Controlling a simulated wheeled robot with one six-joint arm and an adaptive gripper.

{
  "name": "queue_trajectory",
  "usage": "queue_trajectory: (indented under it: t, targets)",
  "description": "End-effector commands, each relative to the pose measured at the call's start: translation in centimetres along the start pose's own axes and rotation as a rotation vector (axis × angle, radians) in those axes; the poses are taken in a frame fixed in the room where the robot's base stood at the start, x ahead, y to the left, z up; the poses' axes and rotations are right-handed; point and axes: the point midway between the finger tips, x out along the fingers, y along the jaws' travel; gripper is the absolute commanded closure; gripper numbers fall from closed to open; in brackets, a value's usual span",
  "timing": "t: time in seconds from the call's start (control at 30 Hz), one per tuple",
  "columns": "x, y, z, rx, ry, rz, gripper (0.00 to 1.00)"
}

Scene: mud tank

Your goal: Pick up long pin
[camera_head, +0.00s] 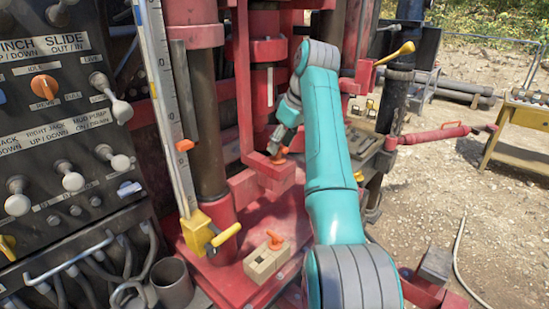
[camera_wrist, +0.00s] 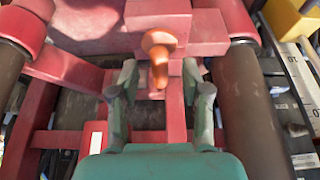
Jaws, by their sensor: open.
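An orange-headed pin (camera_head: 280,154) sits in a red bracket on the rig, and its orange head and neck also show in the wrist view (camera_wrist: 159,50). My gripper (camera_head: 279,138) is just above the pin. In the wrist view my gripper (camera_wrist: 159,82) is open, with one finger on each side of the pin's line and clear gaps between. The pin's shaft is hidden by the bracket. A second orange-handled pin (camera_head: 274,239) stands in a tan block (camera_head: 262,264) lower down. Lengths cannot be compared.
Red rig beams and a brown cylinder (camera_head: 205,120) stand close to my gripper. A white scale (camera_head: 166,100) with a yellow base (camera_head: 197,231) and a lever panel (camera_head: 60,130) are at left. Open gravel lies at right, with a yellow bench (camera_head: 520,155).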

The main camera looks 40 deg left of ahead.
Motion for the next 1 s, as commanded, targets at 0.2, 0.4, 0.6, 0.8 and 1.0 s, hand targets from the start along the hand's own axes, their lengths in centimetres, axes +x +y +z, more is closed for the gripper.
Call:
queue_trajectory:
  t: [0.2, 0.4, 0.6, 0.8, 1.0]
  targets:
    - [2.0, 0.1, 0.4, -0.004, 0.000, -0.001, 0.53]
    - [2.0, 0.1, 0.4, -0.004, 0.000, -0.001, 0.58]
    - [1.9, 0.1, 0.4, -0.003, 0.000, -0.001, 1.00]
    - [1.9, 0.1, 0.4, -0.004, 0.001, 0.000, 1.00]
    - [1.4, 0.2, 0.1, -0.004, 0.001, 0.000, 1.00]
